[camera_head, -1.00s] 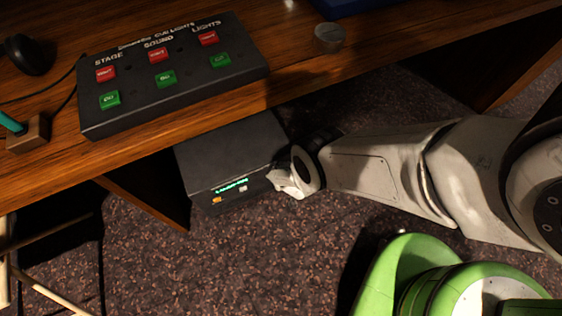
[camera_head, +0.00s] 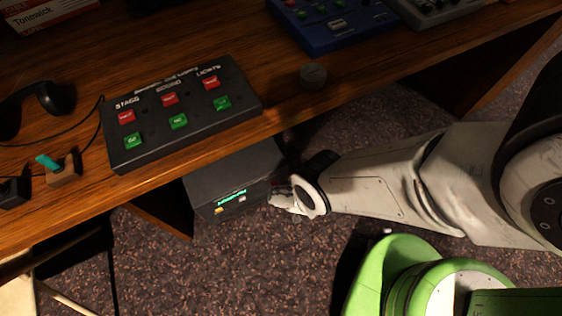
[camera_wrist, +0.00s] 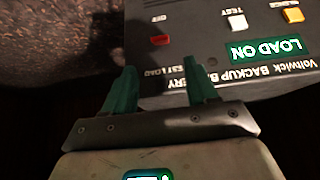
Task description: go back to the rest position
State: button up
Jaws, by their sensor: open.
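My gripper (camera_head: 280,200) is low in front of the desk, beside a dark box under it. In the wrist view my gripper (camera_wrist: 163,85) shows two green fingers spread apart with nothing between them. The box is a backup battery (camera_head: 235,180), and in the wrist view the battery (camera_wrist: 215,50) shows upside down, with a lit green "LOAD ON" display, a white and a yellow button and a red switch. The fingers are close to its front panel; whether they touch it cannot be told.
The wooden desk (camera_head: 60,215) edge runs above the battery and my gripper. On it are a cue-light panel (camera_head: 185,112), a small round knob-like object (camera_head: 313,75), a blue console (camera_head: 335,25) and a black handset (camera_head: 35,105). Carpeted floor (camera_head: 180,270) is open in front.

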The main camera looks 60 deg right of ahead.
jog(key=shift+s+a+r, duration=0.1)
jog(key=shift+r, duration=0.1)
dwell(0.6)
jog(key=w+a+r+n+y+p, duration=0.2)
jog(key=w+a+r+n+y, duration=0.15)
jog(key=r, duration=0.35)
jog(key=w+a+r+n+y+p, duration=0.1)
jog(key=w+a+r+n+y, duration=0.15)
jog(key=a+r, duration=0.3)
jog(key=s+r+g+h+p, duration=0.1)
jog(key=s+r, duration=0.4)
jog(key=r, duration=0.4)
jog(key=s+r+g+p, duration=0.1)
jog(key=s+r, duration=0.4)
jog(key=r, duration=0.5)
jog(key=s+r+g+h+p, duration=0.1)
jog(key=s+r, duration=0.4)
jog(key=r, duration=0.5)
jog(key=shift+s+d+g+h, duration=0.25)
jog(key=shift+g+h, duration=0.05)
jog(key=shift+g, duration=0.4)
